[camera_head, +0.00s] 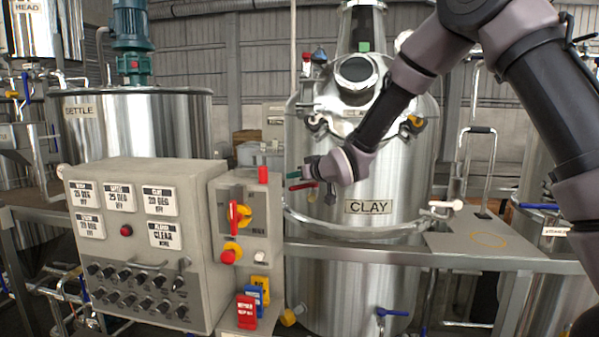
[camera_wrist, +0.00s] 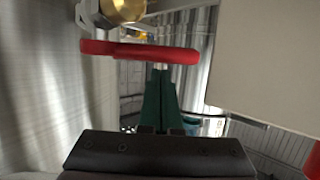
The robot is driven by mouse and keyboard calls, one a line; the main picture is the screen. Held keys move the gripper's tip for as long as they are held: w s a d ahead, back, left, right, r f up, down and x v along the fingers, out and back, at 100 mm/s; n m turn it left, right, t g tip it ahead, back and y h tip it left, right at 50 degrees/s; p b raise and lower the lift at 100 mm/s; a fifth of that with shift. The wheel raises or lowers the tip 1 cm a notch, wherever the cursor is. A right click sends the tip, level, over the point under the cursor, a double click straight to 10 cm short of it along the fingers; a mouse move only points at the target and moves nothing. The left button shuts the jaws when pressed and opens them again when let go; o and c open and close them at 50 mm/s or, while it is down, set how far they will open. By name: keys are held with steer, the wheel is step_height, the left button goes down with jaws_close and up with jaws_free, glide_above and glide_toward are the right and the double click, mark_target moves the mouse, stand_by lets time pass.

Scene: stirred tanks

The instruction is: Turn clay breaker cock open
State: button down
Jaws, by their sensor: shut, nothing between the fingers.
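A red lever (camera_wrist: 140,52) on a brass fitting (camera_wrist: 122,10) runs crosswise in the upper part of the wrist view. No label on it can be read. My gripper (camera_wrist: 160,78) has dark green fingers, closed together and empty. Their tips point at the lever's underside, close to it; I cannot tell whether they touch. In the head view the steel tank marked CLAY (camera_head: 367,240) stands in the middle. My gripper (camera_head: 294,175) is at its left side, with the red lever (camera_head: 301,186) just below the fingers.
A grey control panel (camera_head: 150,235) with displays and knobs stands left of the tank, with a red and yellow switch (camera_head: 238,214) on its side box. The SETTLE tank (camera_head: 195,125) is behind it. A grey rail (camera_head: 450,259) crosses in front of the CLAY tank.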

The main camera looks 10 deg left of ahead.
mark_target(303, 186)
steer(key=shift+s+d+f, duration=0.2)
steer(key=shift+s+d, duration=0.25)
steer(key=shift+d, duration=0.1)
steer(key=shift+s+d+f, duration=0.4)
steer(key=shift+f, duration=0.05)
steer(key=shift+s+d+n+g+y, duration=0.25)
steer(key=shift+d+n+g+y, duration=0.15)
steer(key=shift+n+g+y, duration=0.3)
steer(key=shift+d, duration=0.1)
steer(key=shift+s+d+f, duration=0.1)
steer(key=shift+s+d, duration=0.05)
steer(key=shift+d, duration=0.5)
steer(key=shift+s+d+f, duration=0.1)
steer(key=shift+s+d, duration=0.05)
steer(key=shift+d, duration=0.6)
